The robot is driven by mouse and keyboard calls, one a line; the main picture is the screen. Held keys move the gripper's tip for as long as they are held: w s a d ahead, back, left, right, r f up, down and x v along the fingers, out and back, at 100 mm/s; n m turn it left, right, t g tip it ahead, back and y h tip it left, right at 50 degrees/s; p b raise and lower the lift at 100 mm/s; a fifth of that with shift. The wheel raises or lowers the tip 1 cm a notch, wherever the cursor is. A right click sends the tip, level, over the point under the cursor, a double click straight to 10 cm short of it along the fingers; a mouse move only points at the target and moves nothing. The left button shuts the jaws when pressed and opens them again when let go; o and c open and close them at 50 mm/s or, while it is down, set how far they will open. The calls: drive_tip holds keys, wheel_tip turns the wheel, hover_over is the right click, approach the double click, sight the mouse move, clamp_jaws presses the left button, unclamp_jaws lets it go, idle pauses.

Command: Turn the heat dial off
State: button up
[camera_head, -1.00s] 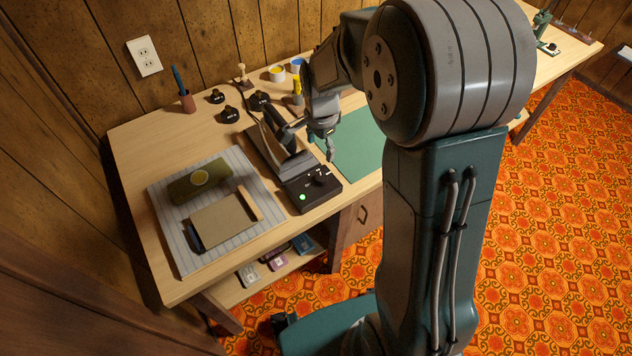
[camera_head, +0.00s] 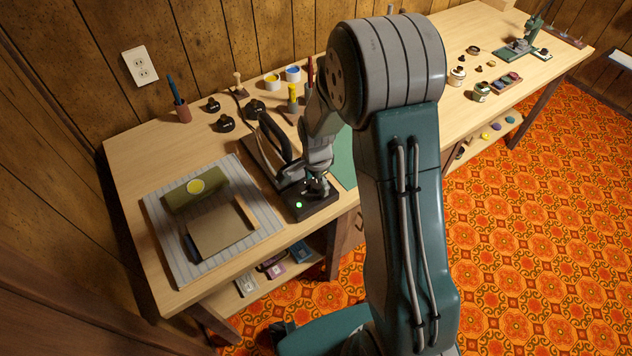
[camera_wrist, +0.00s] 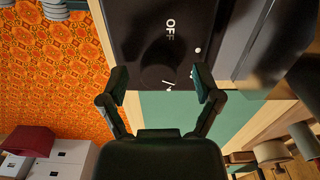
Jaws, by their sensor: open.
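The black control box (camera_head: 325,207) sits at the front edge of the bench, with a lit green lamp (camera_head: 298,205) on top. The round black heat dial (camera_wrist: 160,62) shows in the wrist view on the black panel, near a white OFF label (camera_wrist: 171,28). A white line shows near the dial's lower edge, pointing away from OFF. My gripper (camera_wrist: 161,77) is open, with one finger on each side of the dial; I cannot tell whether they touch it. In the head view my gripper (camera_head: 316,187) is over the box and hides the dial.
An iron-like tool (camera_head: 275,140) on its stand is just behind and left of the box. A striped cloth (camera_head: 170,240) with a green roll and brown board lies left. A green mat (camera_head: 344,160) lies right, partly behind my arm.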

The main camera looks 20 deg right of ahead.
drive_tip(key=shift+d, duration=0.2)
drive_tip(key=shift+c, duration=0.6)
clamp_jaws()
drive_tip(key=shift+a, duration=0.1)
drive_tip(key=shift+n, duration=0.4)
drive_tip(key=n, duration=0.9)
drive_tip(key=shift+s+f, duration=0.1)
drive_tip(key=n, duration=0.5)
drive_tip(key=shift+n, duration=0.4)
drive_tip(key=shift+s+n, duration=0.1)
drive_tip(key=shift+n, duration=2.1)
